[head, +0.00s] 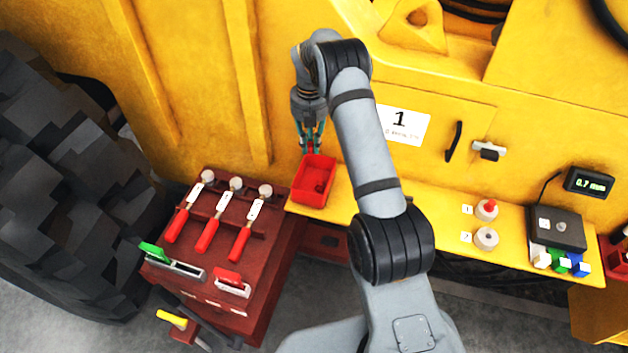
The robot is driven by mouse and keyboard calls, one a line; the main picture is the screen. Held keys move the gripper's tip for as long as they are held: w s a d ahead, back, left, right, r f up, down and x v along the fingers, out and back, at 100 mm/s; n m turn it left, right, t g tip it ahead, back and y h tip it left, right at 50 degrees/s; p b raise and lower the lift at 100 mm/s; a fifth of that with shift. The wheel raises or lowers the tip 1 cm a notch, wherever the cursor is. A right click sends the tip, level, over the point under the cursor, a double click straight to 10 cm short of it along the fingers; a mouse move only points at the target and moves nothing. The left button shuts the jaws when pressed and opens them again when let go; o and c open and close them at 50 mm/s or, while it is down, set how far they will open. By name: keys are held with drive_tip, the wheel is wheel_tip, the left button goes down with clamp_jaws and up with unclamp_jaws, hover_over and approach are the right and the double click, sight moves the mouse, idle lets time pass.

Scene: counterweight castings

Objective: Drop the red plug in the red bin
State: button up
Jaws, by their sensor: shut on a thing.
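The red bin (301,194) is an open box on the left end of the yellow ledge. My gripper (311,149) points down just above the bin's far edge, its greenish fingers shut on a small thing. The fingers hide most of that thing; it appears to be a red plug, but its shape is unclear. Another red plug (491,205) sits upright in the round pale socket marked 1 on the ledge. A darker red patch shows inside the bin; I cannot tell whether it is an object or shadow.
A second pale socket (486,238) has no plug showing. A dark box (557,229) with coloured blocks is at the ledge's right. A red-brown stand (210,262) with red-handled tools is left of the bin. A yellow machine wall rises behind.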

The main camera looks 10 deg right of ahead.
drive_tip(key=shift+d+r, duration=0.2)
drive_tip(key=shift+w+d+r+p, duration=0.1)
drive_tip(key=shift+d+r+p, duration=0.3)
drive_tip(key=shift+r+p, duration=0.2)
drive_tip(key=s, duration=0.5)
drive_tip(key=f+b, duration=0.1)
drive_tip(key=f, duration=0.1)
drive_tip(key=f+b, duration=0.1)
drive_tip(key=f, duration=0.2)
drive_tip(key=f+b, duration=0.2)
drive_tip(key=shift+w+d+f, duration=0.15)
drive_tip(key=shift+w+d, duration=0.2)
drive_tip(key=shift+w, duration=0.05)
